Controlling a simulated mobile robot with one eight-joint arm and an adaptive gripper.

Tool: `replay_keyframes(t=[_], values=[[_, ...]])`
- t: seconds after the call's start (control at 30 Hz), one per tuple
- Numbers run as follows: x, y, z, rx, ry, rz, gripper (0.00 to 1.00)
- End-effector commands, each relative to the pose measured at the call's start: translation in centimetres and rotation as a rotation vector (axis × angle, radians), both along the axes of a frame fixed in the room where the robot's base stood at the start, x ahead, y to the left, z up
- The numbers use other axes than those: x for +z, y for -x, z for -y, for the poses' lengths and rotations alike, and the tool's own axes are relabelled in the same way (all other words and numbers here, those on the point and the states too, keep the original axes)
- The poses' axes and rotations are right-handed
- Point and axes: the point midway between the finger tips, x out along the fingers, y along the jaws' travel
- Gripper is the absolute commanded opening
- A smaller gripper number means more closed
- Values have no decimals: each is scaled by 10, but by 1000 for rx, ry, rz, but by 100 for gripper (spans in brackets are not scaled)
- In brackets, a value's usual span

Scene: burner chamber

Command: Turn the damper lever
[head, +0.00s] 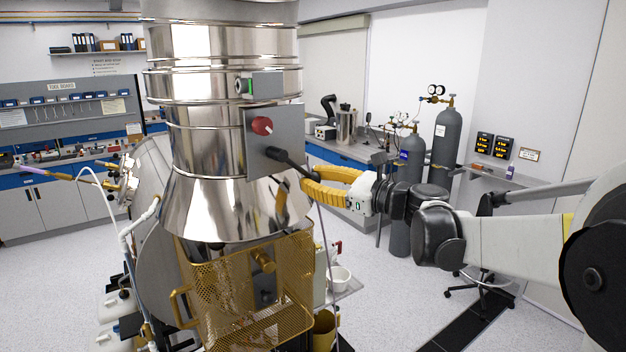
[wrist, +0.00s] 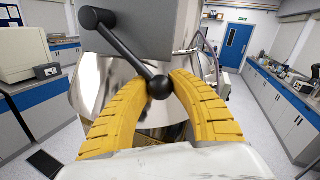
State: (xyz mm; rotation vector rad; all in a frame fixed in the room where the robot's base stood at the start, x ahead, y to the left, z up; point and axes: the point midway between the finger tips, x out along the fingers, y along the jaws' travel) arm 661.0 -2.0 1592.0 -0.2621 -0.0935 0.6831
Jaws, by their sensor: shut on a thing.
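The damper lever (head: 287,160) is a black rod on a grey plate (head: 257,180) on the side of the shiny metal chamber. It slants down to the right in the head view. In the wrist view the lever (wrist: 132,50) runs from a round hub at upper left to a black ball knob (wrist: 160,87). My gripper (head: 309,180) has yellow ribbed fingers and is at the lever's lower end. In the wrist view my gripper (wrist: 159,82) has its fingertips on both sides of the ball knob, shut on it. The knob's far side is hidden.
A red knob (head: 262,126) sits above the lever on the plate. A brass mesh guard (head: 245,300) with a handle hangs below. Grey gas cylinders (head: 446,135) stand behind my arm to the right. Open floor (head: 370,285) lies in front of them.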

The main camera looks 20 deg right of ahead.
Motion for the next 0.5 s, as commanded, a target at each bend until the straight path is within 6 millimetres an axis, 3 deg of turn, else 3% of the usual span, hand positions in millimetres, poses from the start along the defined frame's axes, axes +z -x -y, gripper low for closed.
replay_keyframes(t=[0.5], values=[[27,-7,14,0,219,116,0]])
